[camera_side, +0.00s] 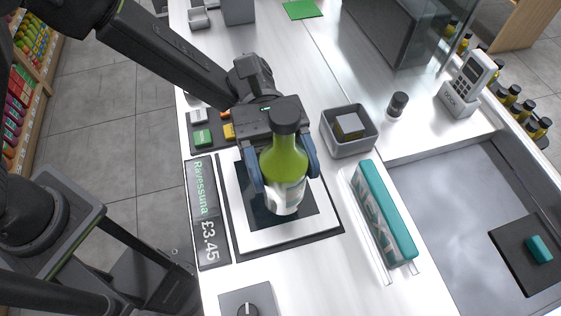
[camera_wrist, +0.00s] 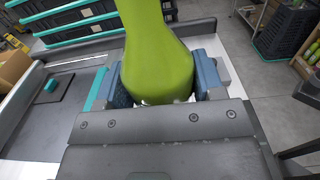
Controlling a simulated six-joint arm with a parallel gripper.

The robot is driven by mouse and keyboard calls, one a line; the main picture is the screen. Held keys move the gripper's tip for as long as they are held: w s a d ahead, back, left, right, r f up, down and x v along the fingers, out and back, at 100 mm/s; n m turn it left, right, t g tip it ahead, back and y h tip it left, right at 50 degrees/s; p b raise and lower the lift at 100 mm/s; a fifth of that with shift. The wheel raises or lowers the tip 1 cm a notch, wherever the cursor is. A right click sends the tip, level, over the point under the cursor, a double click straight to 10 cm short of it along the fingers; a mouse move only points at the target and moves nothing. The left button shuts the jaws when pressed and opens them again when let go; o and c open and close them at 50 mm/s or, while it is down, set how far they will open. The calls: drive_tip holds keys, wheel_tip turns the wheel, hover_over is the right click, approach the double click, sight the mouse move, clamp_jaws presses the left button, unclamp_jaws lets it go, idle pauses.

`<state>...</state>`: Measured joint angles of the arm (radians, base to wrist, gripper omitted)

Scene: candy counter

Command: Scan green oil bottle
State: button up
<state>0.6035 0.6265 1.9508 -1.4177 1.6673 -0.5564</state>
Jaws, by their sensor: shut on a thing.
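The green oil bottle (camera_side: 285,165) has a dark cap and a pale label. It stands upright or nearly so over the dark glass of the scanner plate (camera_side: 322,226). I cannot tell whether its base touches the glass. My gripper (camera_side: 284,172) is shut on the bottle, with one blue finger on each side of its body. In the wrist view the bottle (camera_wrist: 157,55) fills the middle between the blue fingers (camera_wrist: 160,83). The display (camera_side: 207,215) beside the scanner reads "Ravessuna £3.45".
A teal "NEXT" bar (camera_side: 384,212) lies to the right of the scanner. A grey bin (camera_side: 349,145) holding a box and a small dark-capped jar (camera_side: 397,105) stand behind it. A card terminal (camera_side: 467,82) stands at the right. A knob panel (camera_side: 248,302) is in front.

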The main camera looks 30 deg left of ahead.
drive_tip(key=shift+w+a+f, duration=0.25)
drive_tip(key=shift+f, duration=0.15)
drive_tip(key=shift+w+a+f, duration=0.3)
drive_tip(key=shift+f, duration=0.3)
drive_tip(key=shift+w+a+f, duration=0.25)
drive_tip(key=shift+f, duration=0.3)
drive_tip(key=w+a+r, duration=0.3)
drive_tip(key=w+a, duration=0.2)
drive_tip(key=shift+w+a, duration=0.25)
drive_tip(key=shift+r, duration=0.1)
wheel_tip(320, 180, up, 10)
